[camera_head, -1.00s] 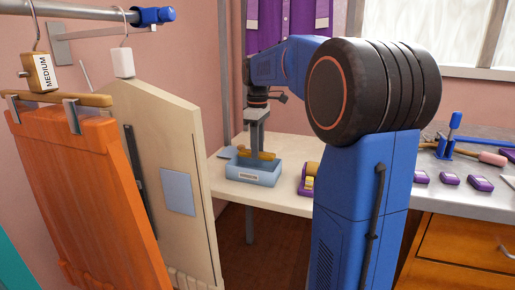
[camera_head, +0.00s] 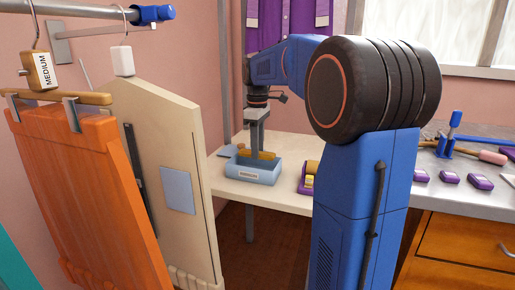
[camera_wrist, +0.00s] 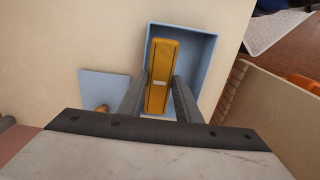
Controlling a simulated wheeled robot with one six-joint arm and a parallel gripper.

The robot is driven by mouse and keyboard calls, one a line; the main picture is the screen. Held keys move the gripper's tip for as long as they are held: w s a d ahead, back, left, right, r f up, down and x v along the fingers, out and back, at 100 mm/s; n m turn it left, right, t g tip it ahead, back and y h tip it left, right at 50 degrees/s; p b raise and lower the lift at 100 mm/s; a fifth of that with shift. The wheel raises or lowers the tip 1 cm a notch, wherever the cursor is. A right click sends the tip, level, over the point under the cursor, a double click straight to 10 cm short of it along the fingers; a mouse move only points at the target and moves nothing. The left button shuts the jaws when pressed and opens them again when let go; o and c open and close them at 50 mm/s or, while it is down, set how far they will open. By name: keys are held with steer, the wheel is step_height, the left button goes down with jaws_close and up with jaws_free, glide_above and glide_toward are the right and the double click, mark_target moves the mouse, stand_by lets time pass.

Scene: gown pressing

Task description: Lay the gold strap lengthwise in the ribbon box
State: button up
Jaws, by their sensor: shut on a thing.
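The gold strap (camera_wrist: 162,75) is a long yellow-orange bar with a small pale mark. My gripper (camera_wrist: 160,80) is shut on it near its middle, one finger on each side. The strap lies along the long direction of the light-blue ribbon box (camera_wrist: 209,45), within its walls as seen from the wrist. In the head view the ribbon box (camera_head: 253,175) stands on the pale table with a label on its front. My gripper (camera_head: 257,152) points down over it, and the strap (camera_head: 266,156) shows around rim height. Whether the strap touches the box floor cannot be told.
A flat blue lid-like piece (camera_wrist: 104,90) lies beside the box, with a small tan knob. A purple and yellow item (camera_head: 309,180) sits right of the box on the table. The orange gown panel (camera_head: 90,200) and cream panel (camera_head: 170,150) hang at left.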

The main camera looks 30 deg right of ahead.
steer(key=o, duration=1.1)
steer(key=shift+o, duration=0.2)
steer(key=shift+r, duration=0.1)
step_height(320, 180, up, 17)
steer(key=s+a+f+m+t, duration=0.1)
steer(key=s+a+f+m, duration=0.1)
steer(key=s+a+f, duration=0.4)
steer(key=s+a+f+m+t, duration=0.15)
steer(key=s+a+f, duration=0.25)
steer(key=s, duration=0.4)
steer(key=s+a+f+m+t, duration=0.1)
steer(key=s+a+f+m, duration=0.1)
steer(key=s+f, duration=0.6)
steer(key=s+a+f+m+t, duration=0.1)
steer(key=s+a+f, duration=0.3)
steer(key=s+f, duration=0.4)
step_height(320, 180, down, 5)
steer(key=shift+r+m, duration=0.2)
steer(key=shift+m, duration=0.35)
